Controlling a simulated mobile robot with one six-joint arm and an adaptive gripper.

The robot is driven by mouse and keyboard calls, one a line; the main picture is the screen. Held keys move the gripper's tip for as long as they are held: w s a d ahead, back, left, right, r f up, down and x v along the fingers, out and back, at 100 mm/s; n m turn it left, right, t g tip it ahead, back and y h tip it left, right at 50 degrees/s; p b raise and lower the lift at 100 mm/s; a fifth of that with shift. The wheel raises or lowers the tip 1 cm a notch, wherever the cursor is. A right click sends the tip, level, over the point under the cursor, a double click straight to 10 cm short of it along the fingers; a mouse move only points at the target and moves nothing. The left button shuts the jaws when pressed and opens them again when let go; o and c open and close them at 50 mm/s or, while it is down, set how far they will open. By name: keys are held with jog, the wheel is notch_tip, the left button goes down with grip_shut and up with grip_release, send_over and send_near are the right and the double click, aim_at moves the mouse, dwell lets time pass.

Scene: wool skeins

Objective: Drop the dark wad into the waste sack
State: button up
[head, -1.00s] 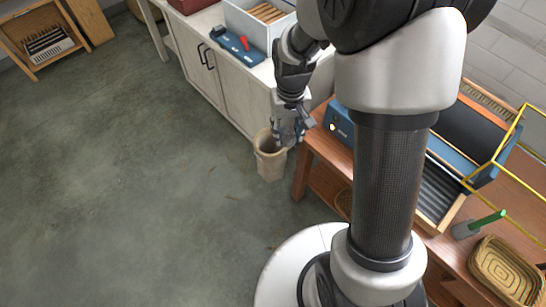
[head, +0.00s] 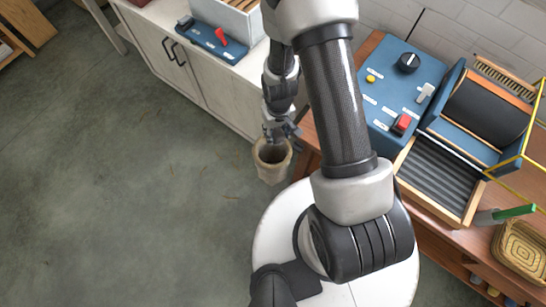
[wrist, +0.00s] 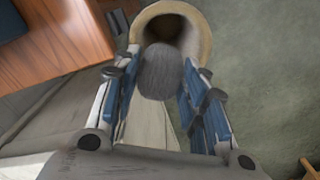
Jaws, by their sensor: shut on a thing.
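The waste sack (head: 272,173) is a beige, open-topped container on the floor in front of the cabinet. Its round rim (wrist: 203,30) and dark inside show at the top of the wrist view. My gripper (head: 281,131) is at the sack's far edge in the head view, pointing down. In the wrist view my gripper (wrist: 160,85) is shut on the dark wad (wrist: 161,72), a grey, fuzzy, rounded lump between the blue-padded fingers. The wad overlaps the near part of the sack's mouth in that view. I cannot make out the wad in the head view.
A wooden bench (head: 423,219) with a blue control box (head: 395,85) and a ribbed tray (head: 436,180) stands to the right of the sack. A pale cabinet (head: 205,82) stands behind. The floor (head: 120,200) to the left is clear.

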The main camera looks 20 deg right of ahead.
notch_tip(320, 180, down, 5)
jog(key=b, duration=0.3)
jog(key=shift+f, duration=0.1)
jog(key=o, duration=0.8)
notch_tip(320, 180, up, 12)
jog(key=shift+r, duration=0.1)
dwell(0.3)
dwell(0.4)
